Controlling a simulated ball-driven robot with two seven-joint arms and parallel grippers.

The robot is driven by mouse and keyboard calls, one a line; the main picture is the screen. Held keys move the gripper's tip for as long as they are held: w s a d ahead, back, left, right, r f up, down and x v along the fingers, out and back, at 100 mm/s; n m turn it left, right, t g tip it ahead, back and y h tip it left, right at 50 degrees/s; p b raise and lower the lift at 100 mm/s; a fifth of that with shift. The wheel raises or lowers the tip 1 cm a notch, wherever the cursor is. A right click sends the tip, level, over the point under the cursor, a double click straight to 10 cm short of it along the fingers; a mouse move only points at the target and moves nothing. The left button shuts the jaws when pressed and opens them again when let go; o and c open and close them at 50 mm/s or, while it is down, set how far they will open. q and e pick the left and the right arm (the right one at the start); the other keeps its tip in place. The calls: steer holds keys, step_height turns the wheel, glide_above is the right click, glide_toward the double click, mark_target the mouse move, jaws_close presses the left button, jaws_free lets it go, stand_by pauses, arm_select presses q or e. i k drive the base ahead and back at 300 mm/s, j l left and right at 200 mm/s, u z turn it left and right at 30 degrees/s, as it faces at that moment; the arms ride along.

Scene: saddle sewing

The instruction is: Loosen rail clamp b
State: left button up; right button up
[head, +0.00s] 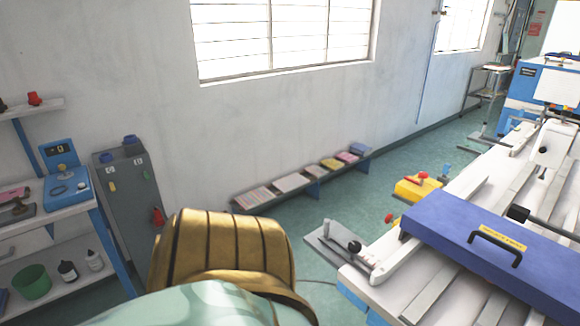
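No label reading rail clamp b can be made out. A white rail end with a black ball knob (354,246) sits at the near left corner of the white machine table (365,276). A red knob (389,218) shows just behind it, beside the table edge. A black cylindrical knob (518,213) stands on the far side of the blue cover (455,229). I cannot tell which of these, if any, is clamp b. Neither of my grippers is in view.
A yellow block with a red top (418,188) lies beyond the blue cover. A low bench with stacked books (292,182) runs along the wall. A grey cabinet (131,205) and a workbench (60,218) stand at left. Green floor (330,205) is open between.

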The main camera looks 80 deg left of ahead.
mark_target(354, 248)
steer(key=u, duration=1.9)
